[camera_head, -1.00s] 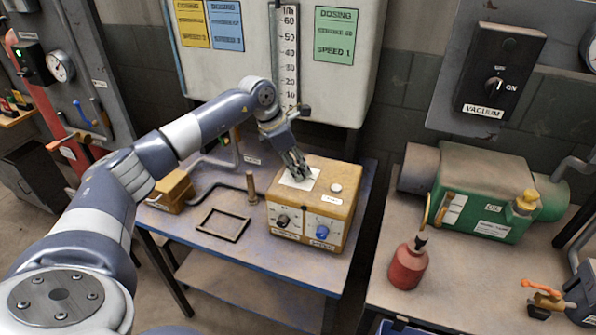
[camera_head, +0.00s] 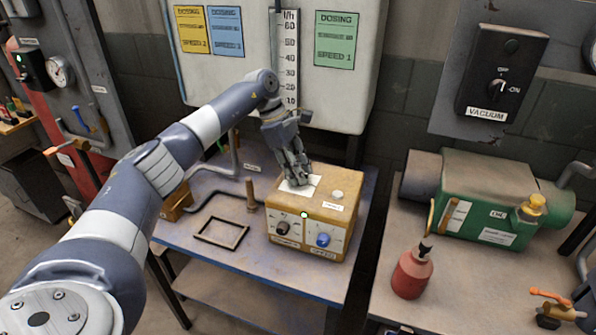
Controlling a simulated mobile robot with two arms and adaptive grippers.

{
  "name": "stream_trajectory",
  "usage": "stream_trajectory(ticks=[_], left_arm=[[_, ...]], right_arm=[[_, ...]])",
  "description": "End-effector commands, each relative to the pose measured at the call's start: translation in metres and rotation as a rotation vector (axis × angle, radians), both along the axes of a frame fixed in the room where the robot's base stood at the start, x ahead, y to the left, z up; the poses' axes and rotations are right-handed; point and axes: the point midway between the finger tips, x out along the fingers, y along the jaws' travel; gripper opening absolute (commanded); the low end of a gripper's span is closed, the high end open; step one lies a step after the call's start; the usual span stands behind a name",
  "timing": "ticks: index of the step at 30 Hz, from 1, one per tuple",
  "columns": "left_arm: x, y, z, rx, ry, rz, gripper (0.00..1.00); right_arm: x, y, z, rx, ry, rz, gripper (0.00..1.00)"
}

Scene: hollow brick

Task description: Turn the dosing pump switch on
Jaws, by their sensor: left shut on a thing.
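The dosing pump is a yellow-orange box (camera_head: 345,222) on the blue bench. Its front has a black knob (camera_head: 283,227) and a blue knob (camera_head: 323,239), with a green light (camera_head: 304,214) lit at the front top edge. A white plate (camera_head: 312,181) lies on its top, beside a round white button (camera_head: 337,195). My left gripper (camera_head: 297,181) points down onto this plate and is shut on the pump switch, which the fingers hide almost fully. The switch's own position cannot be made out. My right gripper is not in view.
An empty dark frame (camera_head: 221,232) and a short brown post (camera_head: 251,193) stand left of the pump. A white tank (camera_head: 385,60) with a scale hangs behind. A red bottle (camera_head: 411,273) and a green vacuum pump (camera_head: 470,180) stand on the right bench.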

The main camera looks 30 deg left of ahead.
Motion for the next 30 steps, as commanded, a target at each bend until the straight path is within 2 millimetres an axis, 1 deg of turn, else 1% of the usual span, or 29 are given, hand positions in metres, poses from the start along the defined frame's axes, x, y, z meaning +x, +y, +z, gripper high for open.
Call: stream_trajectory(ticks=[14, 15, 17, 26, 30], left_arm=[[0.0001, 0.0004, 0.0000, 0.001, 0.000, -0.014, 0.03], [0.0001, 0.0003, -0.0001, 0.001, 0.000, -0.014, 0.31], [0.0001, 0.0003, -0.0001, 0.001, 0.000, -0.014, 0.45], [0.0000, 0.0002, 0.0000, 0.001, 0.000, -0.013, 0.45], [0.0000, 0.0032, 0.0067, 0.001, -0.002, -0.012, 0.45]], right_arm=[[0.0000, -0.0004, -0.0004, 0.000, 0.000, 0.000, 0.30], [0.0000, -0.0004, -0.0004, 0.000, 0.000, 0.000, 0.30], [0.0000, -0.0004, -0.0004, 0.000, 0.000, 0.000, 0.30], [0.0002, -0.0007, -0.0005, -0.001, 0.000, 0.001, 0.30], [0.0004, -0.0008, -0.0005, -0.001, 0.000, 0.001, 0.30]])
